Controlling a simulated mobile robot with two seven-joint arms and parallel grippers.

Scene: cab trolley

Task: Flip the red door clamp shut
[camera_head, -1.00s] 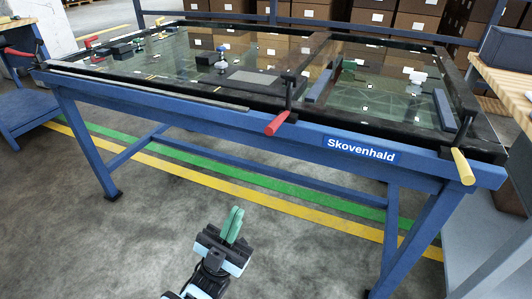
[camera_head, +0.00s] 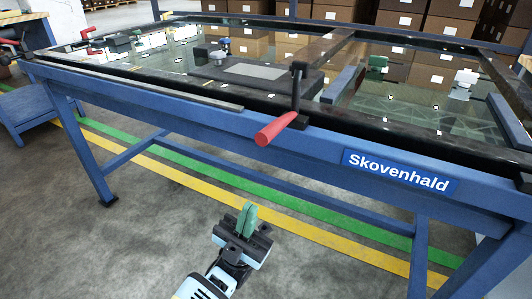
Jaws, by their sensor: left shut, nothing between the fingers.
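A red-handled clamp (camera_head: 276,128) sits on the front rail of the blue trolley (camera_head: 200,115). Its red grip sticks out past the front edge, sloping down toward me, and joins a black upright post (camera_head: 298,85). A smaller red handle (camera_head: 88,33) shows at the far left of the frame. My left gripper (camera_head: 247,218) has green fingers, which are shut and empty. It is low in front of the trolley, below and apart from the front red grip. My right gripper is not in view.
A glass panel in a dark frame (camera_head: 130,72) lies on the trolley, with a dark block (camera_head: 235,75) and small fittings on it. Stacked boxes (camera_head: 450,27) stand behind. The floor in front is clear.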

